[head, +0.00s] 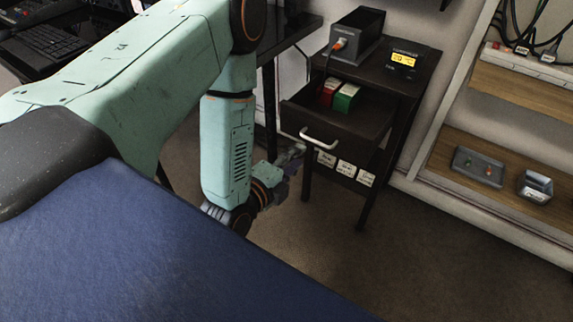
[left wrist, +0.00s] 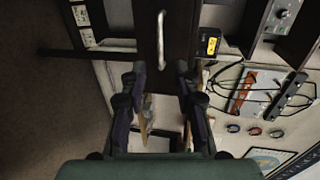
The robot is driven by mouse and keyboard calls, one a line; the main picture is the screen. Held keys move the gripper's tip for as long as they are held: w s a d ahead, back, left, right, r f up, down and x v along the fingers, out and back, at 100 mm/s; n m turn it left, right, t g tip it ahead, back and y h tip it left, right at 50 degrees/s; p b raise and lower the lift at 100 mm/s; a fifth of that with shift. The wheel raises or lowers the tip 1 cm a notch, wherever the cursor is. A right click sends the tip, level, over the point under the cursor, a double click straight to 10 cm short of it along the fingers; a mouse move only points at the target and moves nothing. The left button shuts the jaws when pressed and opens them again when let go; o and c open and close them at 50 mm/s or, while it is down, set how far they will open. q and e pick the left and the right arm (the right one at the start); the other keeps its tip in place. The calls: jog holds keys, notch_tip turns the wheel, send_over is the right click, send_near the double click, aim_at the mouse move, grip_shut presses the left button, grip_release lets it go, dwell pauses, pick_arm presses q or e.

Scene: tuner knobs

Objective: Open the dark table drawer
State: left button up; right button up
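The dark table (head: 385,85) stands against the wall. Its drawer (head: 345,125) looks pulled out, with the space behind its front panel showing. A pale bar handle (head: 318,140) is on the drawer front; it also shows in the left wrist view (left wrist: 161,40). My left gripper (head: 298,152) is just left of the handle in the head view. In the left wrist view its two dark fingers (left wrist: 160,68) are apart, with the handle ahead between their tips and nothing visibly clasped. My right gripper is out of view.
A red box (head: 328,91) and a green box (head: 345,97) show behind the drawer front. A dark bin (head: 356,38) and a device with a yellow display (head: 403,58) stand on the tabletop. Shelves (head: 500,165) are at the right. The floor (head: 400,260) in front is clear.

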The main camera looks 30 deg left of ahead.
pick_arm(q)
jog(key=v, duration=0.3)
jog(key=shift+s+r, duration=0.1)
jog(key=shift+s, duration=0.15)
dwell(0.4)
jog(key=s+d+f+n+g, duration=0.2)
jog(key=s+f+n+g, duration=0.65)
jog(key=f+n, duration=0.3)
jog(key=s+f+n+g+p, duration=0.1)
jog(key=s+n+g, duration=0.6)
jog(key=s, duration=0.9)
jog(key=shift+d+y+p, duration=0.3)
jog(key=shift+d+p, duration=0.15)
jog(key=shift+p, duration=0.05)
